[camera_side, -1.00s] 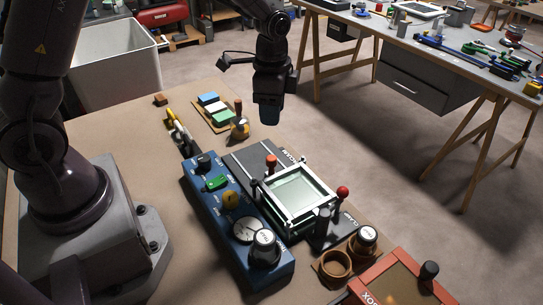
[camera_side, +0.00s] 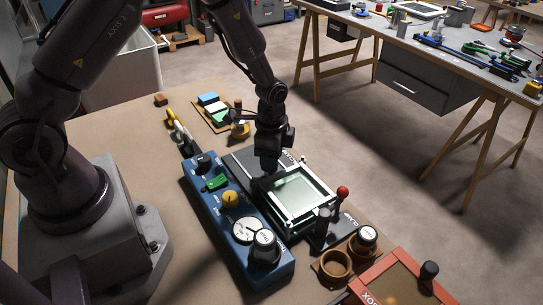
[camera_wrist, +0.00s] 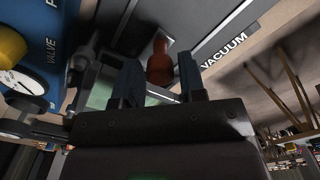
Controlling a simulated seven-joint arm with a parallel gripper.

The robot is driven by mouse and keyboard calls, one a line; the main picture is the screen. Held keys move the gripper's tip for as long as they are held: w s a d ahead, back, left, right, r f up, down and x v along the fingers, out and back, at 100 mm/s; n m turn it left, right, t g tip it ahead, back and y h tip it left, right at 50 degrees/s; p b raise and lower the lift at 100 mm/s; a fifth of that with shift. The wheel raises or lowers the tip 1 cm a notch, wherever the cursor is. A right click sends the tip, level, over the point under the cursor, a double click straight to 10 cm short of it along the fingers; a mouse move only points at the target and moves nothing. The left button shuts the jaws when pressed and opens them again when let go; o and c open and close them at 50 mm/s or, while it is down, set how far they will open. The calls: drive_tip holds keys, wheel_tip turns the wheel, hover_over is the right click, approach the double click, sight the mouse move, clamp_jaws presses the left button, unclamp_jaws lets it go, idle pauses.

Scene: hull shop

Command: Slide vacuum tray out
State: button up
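The vacuum tray is a dark flat unit (camera_side: 243,156) with a pale framed glass window (camera_side: 299,190), right of the blue control box. A red-brown upright knob (camera_wrist: 160,64) stands beside the VACUUM label (camera_wrist: 224,51) in the wrist view; in the side view my gripper hides it. My gripper (camera_side: 268,168) is low over the tray's back end, pointing down. In the wrist view its two dark fingers are apart, with the knob showing between them. I see no finger contact with the knob.
The blue control box (camera_side: 222,212) with knobs and a gauge lies close on the left. A red-ball lever (camera_side: 342,192) stands at the tray's front right. A red-framed box (camera_side: 390,290) and round wooden holder (camera_side: 335,264) are in front. Coloured blocks (camera_side: 208,99) lie behind.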

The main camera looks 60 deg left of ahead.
clamp_jaws()
drive_tip(key=a, duration=1.2)
drive_tip(key=shift+a, duration=0.3)
unclamp_jaws()
drive_tip(key=shift+d, duration=0.1)
drive_tip(key=shift+r, duration=0.1)
wheel_tip(320, 180, up, 13)
